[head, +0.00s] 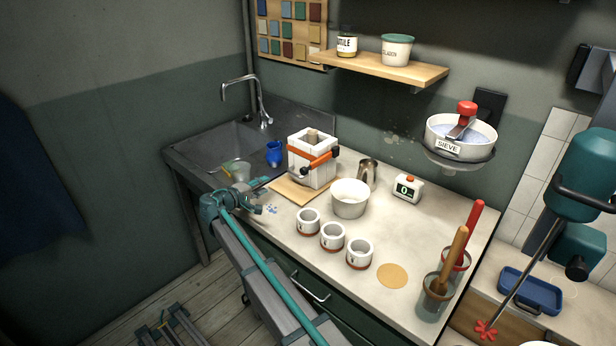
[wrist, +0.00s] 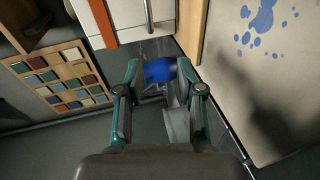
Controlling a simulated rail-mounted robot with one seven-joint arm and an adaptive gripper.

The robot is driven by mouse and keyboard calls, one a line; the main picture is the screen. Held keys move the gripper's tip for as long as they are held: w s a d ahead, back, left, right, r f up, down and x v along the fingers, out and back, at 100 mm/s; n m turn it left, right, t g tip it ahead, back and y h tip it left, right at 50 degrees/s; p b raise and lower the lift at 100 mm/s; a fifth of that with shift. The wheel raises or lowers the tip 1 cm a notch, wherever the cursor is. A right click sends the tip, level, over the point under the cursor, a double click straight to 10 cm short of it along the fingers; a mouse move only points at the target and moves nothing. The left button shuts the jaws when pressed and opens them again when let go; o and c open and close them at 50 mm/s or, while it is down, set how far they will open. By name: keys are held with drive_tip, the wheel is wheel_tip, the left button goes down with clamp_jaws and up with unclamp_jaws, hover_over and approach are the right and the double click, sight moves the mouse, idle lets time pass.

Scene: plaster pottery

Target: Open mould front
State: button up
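In the wrist view the mould's white side and orange band (wrist: 103,20) show at the upper left. My gripper (head: 267,194) is low at the counter's left front, left of the mould and apart from it. In the wrist view my gripper (wrist: 160,78) has its fingers spread with nothing held between them. The mould's far side is hidden.
A blue jug (head: 274,153) and a pale green cup (head: 238,170) stand by the sink (head: 215,145), behind my gripper. A white bowl (head: 349,199) and a metal jug (head: 367,174) are right of the mould. Three white cups (head: 332,237) stand along the front.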

drive_tip(key=h, duration=0.1)
approach(296, 176)
drive_tip(key=shift+w+a+r+g, duration=0.15)
drive_tip(key=shift+w+r+g, duration=0.05)
drive_tip(key=shift+w+g, duration=0.2)
drive_tip(key=p+x, duration=0.4)
drive_tip(key=x, duration=0.6)
clamp_jaws()
